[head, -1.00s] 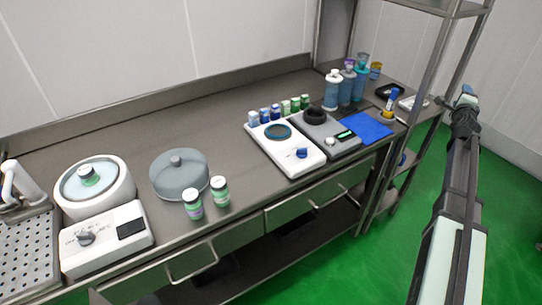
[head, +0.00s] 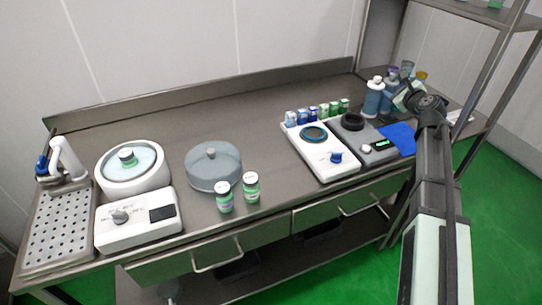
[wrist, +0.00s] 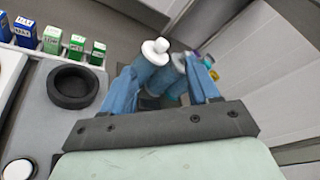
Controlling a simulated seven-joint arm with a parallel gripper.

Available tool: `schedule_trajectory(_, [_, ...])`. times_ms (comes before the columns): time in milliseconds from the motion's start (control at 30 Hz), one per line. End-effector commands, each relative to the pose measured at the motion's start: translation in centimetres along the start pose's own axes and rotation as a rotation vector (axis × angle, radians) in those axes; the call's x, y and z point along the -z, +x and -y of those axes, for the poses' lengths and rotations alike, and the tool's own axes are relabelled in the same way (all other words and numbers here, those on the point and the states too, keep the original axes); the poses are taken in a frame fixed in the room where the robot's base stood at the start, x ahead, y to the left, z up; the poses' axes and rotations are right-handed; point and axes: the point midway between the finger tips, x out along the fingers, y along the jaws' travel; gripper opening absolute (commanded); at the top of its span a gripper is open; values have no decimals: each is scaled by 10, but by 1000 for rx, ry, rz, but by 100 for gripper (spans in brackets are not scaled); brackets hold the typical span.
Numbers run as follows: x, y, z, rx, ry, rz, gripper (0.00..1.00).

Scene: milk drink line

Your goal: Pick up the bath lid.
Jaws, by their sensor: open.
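The bath lid (head: 213,167) is a round, grey, see-through dome with a knob on top. My gripper (head: 402,98) is at the right end of the bench, far from the lid, beside the blue bottles. In the wrist view my gripper (wrist: 163,85) is open, with its blue fingers apart; a white-capped blue bottle (wrist: 150,62) shows beyond and between them. The lid is not in the wrist view.
Two green-labelled bottles (head: 238,194) stand just in front of the lid. A white stirrer (head: 320,155), a grey scale with a black ring (head: 353,121) and several small boxes (head: 318,113) lie between lid and gripper. Bench behind the lid is clear. A shelf post rises at right.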

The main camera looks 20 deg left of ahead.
Motion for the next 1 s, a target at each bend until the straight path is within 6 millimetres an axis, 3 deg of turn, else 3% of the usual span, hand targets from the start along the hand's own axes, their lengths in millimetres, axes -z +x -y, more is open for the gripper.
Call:
schedule_trajectory(33, [-23, 2, -33, -70, 28, 34, 60])
schedule_trajectory(267, [-115, -4, -168, -401, 154, 163, 60])
schedule_trajectory(400, [-167, -27, -246, -613, 217, 225, 60])
schedule_trajectory(600, [-230, -77, -343, -908, 283, 286, 60])
schedule_trajectory(800, [-266, -121, -400, -1113, 312, 313, 60])
schedule_trajectory(1000, [-280, -136, -422, -1188, 322, 319, 60])
